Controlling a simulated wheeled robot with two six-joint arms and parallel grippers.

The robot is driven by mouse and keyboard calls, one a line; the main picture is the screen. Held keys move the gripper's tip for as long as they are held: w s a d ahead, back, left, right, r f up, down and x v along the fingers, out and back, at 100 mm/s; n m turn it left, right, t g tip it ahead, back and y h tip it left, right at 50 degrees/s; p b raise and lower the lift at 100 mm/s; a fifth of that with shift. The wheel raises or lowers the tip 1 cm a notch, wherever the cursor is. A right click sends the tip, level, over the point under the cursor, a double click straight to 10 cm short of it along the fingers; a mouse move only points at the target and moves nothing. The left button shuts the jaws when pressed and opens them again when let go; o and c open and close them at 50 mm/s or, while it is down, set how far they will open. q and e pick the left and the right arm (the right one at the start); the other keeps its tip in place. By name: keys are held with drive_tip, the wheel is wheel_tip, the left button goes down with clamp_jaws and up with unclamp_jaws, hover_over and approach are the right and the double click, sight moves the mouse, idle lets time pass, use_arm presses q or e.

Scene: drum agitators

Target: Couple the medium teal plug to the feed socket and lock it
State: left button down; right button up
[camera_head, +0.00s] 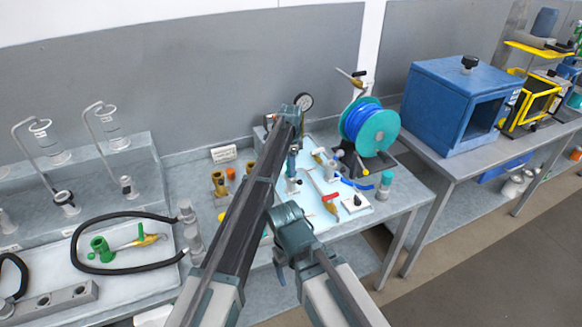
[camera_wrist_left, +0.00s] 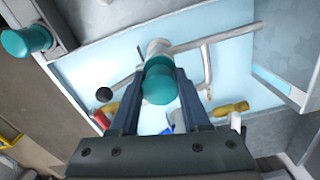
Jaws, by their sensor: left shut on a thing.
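My left gripper (camera_head: 292,172) is over the left part of the pale board on the bench. In the left wrist view its two dark fingers (camera_wrist_left: 158,92) are shut on a teal-ended plug (camera_wrist_left: 159,84). A pale grey cylinder (camera_wrist_left: 157,47) shows just beyond the teal end; I cannot tell whether it is part of the plug or a socket under it. The pale board (camera_head: 318,160) carries bent grey pipes (camera_head: 322,182), a red handle (camera_head: 329,198) and a black knob (camera_head: 357,200). I cannot make out which fitting is the feed socket.
A teal-capped grey cylinder (camera_head: 385,180) stands right of the board. A reel of blue hose (camera_head: 370,128) and a gauge (camera_head: 304,101) stand behind. Brass fittings (camera_head: 218,183) are left of my arm. A blue box (camera_head: 450,105) is on the right table.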

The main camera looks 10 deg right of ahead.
use_arm(q)
drive_tip(key=shift+f+b, duration=0.35)
idle(0.3)
drive_tip(key=shift+c, duration=1.5)
unclamp_jaws()
wheel_tip(320, 180, up, 8)
drive_tip(key=p, duration=0.8)
drive_tip(key=shift+f, duration=0.1)
